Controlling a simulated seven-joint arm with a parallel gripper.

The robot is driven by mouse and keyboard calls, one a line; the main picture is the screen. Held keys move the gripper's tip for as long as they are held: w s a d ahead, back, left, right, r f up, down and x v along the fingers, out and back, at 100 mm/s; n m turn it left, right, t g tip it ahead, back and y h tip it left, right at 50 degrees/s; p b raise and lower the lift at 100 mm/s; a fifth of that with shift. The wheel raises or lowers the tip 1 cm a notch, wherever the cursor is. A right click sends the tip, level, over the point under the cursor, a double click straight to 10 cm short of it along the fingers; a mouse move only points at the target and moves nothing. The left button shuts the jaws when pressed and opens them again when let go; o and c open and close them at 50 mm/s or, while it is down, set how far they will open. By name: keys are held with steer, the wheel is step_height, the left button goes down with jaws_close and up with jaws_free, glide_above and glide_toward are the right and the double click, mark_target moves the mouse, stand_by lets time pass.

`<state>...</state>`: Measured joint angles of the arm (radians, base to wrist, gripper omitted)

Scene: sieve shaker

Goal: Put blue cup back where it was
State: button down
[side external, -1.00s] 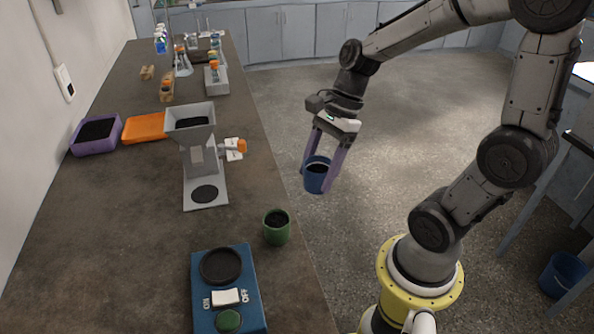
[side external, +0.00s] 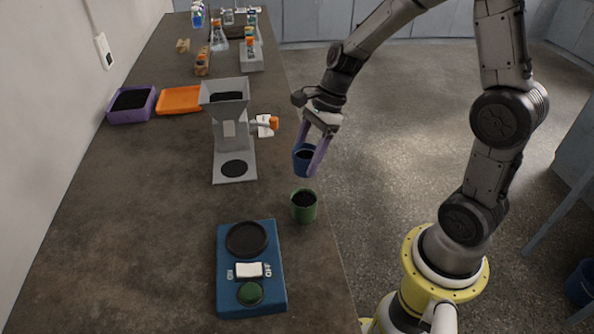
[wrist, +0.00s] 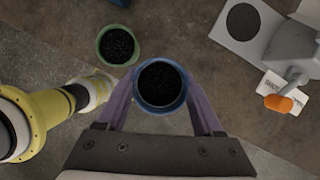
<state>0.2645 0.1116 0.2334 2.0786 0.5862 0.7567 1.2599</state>
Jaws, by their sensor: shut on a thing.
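The blue cup (side external: 303,161) is upright and holds dark granular material. My gripper (side external: 311,158) is shut on it, with one purple finger on each side. In the wrist view the blue cup (wrist: 161,86) sits between the two fingers of my gripper (wrist: 161,97), its contents filling the view of its inside. The cup is at the bench's right edge, behind the green cup in the side view. I cannot tell how high its base is above the bench top.
A green cup (side external: 304,206) with dark contents stands near the bench edge. A blue switch box (side external: 232,294) is in front of it. A grey hopper device (side external: 229,130) stands to the left. A purple tray (side external: 113,118) and orange tray (side external: 180,101) lie farther left. Bare bench lies between.

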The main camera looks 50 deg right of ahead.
mark_target(297, 162)
steer(key=w+f, duration=0.2)
steer(key=f, duration=0.1)
steer(key=shift+w, duration=0.15)
steer(key=shift+f, duration=1.45)
steer(key=shift+f, duration=0.2)
steer(key=shift+c, duration=0.2)
jaws_free()
steer(key=shift+r, duration=0.15)
